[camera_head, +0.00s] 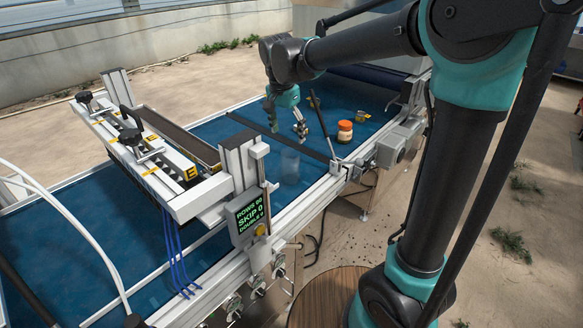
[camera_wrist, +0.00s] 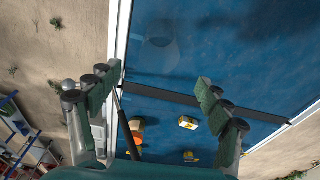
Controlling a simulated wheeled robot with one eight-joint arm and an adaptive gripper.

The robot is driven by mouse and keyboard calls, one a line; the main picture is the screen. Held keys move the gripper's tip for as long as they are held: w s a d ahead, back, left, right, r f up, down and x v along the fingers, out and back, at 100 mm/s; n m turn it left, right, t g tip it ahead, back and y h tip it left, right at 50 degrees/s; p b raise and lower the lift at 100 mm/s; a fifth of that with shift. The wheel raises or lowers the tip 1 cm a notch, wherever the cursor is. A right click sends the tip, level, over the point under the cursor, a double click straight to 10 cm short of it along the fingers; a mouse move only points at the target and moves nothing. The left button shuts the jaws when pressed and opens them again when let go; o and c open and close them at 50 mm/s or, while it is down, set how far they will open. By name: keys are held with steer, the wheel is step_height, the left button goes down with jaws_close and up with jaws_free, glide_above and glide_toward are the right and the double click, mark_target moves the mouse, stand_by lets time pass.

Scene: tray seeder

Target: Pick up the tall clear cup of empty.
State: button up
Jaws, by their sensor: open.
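The tall clear cup (camera_head: 290,165) stands on the blue belt, faint and see-through, near the belt's near side rail. It also shows faintly in the wrist view (camera_wrist: 158,48), seen from above, beyond my fingertips. My gripper (camera_head: 287,124) is open and empty above the belt, behind and higher than the cup in the head view. In the wrist view my gripper (camera_wrist: 160,80) has its two fingers spread wide with nothing between them. The cup's contents cannot be made out.
A jar with an orange lid (camera_head: 345,131) and a small yellow-marked item (camera_head: 362,116) stand on the belt to the right. A dark bar (camera_head: 317,150) crosses the belt beside the cup. The seeder frame and its display (camera_head: 252,216) stand to the left.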

mark_target(291, 162)
steer(key=f, duration=0.4)
steer(key=w+f, duration=0.1)
steer(key=f, duration=0.3)
steer(key=d+f, duration=0.1)
steer(key=f, duration=0.4)
steer(key=shift+w, duration=0.2)
steer(key=shift+d, duration=0.1)
steer(key=shift+r, duration=0.1)
steer(key=c, duration=1.3)
steer(key=shift+c, duration=0.2)
